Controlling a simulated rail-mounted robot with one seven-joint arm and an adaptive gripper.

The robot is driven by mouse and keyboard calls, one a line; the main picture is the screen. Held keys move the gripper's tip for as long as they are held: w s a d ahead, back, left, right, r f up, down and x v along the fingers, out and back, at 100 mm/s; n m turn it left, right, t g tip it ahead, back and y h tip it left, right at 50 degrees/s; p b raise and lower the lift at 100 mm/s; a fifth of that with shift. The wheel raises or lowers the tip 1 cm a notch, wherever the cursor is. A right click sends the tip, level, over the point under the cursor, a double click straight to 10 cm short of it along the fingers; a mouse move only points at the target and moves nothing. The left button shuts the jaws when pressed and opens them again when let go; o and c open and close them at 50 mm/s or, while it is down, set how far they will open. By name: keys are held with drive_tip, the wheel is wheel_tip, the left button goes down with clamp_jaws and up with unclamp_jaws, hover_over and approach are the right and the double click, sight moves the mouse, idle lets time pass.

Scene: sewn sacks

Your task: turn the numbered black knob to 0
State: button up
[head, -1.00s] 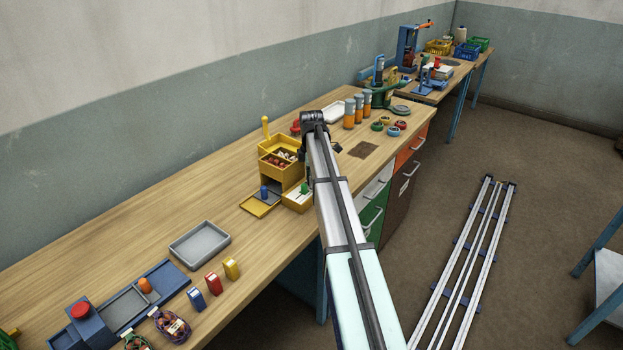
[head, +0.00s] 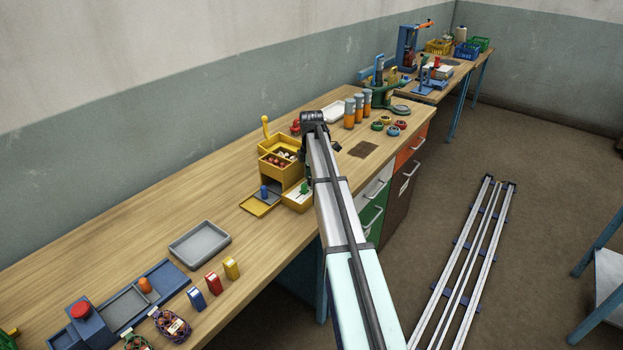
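No numbered black knob can be made out in the head view; it may be hidden behind my arm or too small to see. My arm reaches from the bottom edge up over the long workbench (head: 120,225). At its far end, dark parts of my gripper (head: 335,146) show beside the arm, just right of a yellow box unit (head: 279,164). The fingertips are hidden, so I cannot tell whether they are open, shut or holding anything.
The yellow unit has a yellow lever (head: 266,127) and small parts inside. Orange-and-grey cylinders (head: 349,113) and several coloured rings (head: 393,131) stand beyond the gripper. A grey tray (head: 200,244) lies left. The bench between tray and yellow unit is clear.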

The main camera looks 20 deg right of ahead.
wheel_tip(320, 180, up, 12)
idle(0.6)
